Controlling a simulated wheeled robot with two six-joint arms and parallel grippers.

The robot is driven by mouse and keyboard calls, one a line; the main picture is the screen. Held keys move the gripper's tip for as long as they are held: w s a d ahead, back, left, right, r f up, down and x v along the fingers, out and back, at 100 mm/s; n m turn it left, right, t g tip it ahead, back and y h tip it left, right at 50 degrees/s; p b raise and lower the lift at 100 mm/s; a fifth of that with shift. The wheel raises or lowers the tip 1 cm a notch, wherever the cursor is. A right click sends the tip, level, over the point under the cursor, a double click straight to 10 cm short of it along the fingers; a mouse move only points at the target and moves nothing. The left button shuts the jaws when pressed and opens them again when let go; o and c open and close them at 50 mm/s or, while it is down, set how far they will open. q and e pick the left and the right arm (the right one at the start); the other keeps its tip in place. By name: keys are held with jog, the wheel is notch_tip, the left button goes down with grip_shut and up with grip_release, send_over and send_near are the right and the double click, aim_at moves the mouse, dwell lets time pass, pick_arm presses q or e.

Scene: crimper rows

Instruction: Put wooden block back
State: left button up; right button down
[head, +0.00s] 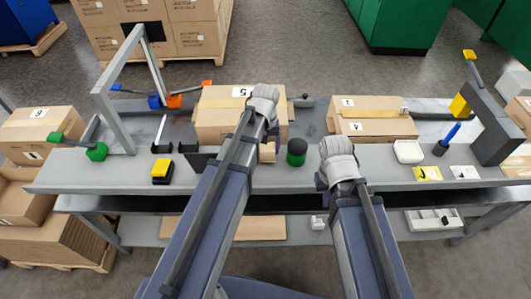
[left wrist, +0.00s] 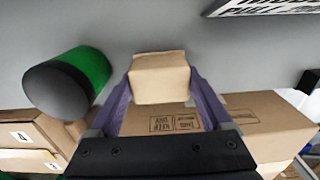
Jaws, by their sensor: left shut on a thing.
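The wooden block (left wrist: 160,75) is a small tan cuboid between the two purple fingers of my left gripper (left wrist: 163,95). The gripper is shut on it. In the head view the block (head: 267,153) shows just below my left gripper (head: 268,135), in front of a large carton; my wrist hides part of this. I cannot tell whether the block touches the bench. My right gripper (head: 322,180) is over the front of the bench, mostly hidden by its own wrist, so its jaws cannot be read.
A green and black cylinder (head: 296,152) stands right of the block; it also shows in the left wrist view (left wrist: 70,82). A carton (head: 215,115) sits behind, another carton (head: 375,120) to the right. A white dish (head: 408,151) and yellow-black block (head: 162,171) are on the grey bench (head: 100,175).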

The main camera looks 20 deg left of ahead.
aim_at(266, 147)
pick_arm(q)
jog(key=shift+f, duration=0.15)
jog(key=o, duration=1)
notch_tip(266, 147, up, 12)
jog(key=p, duration=1.2)
jog(key=s+d+m+y, duration=0.1)
jog(key=s+d+m, duration=0.6)
jog(key=s+d, duration=0.3)
jog(key=s, duration=0.4)
jog(key=shift+s+d+r, duration=0.15)
jog(key=shift+d+r, duration=0.05)
jog(key=shift+d, duration=0.05)
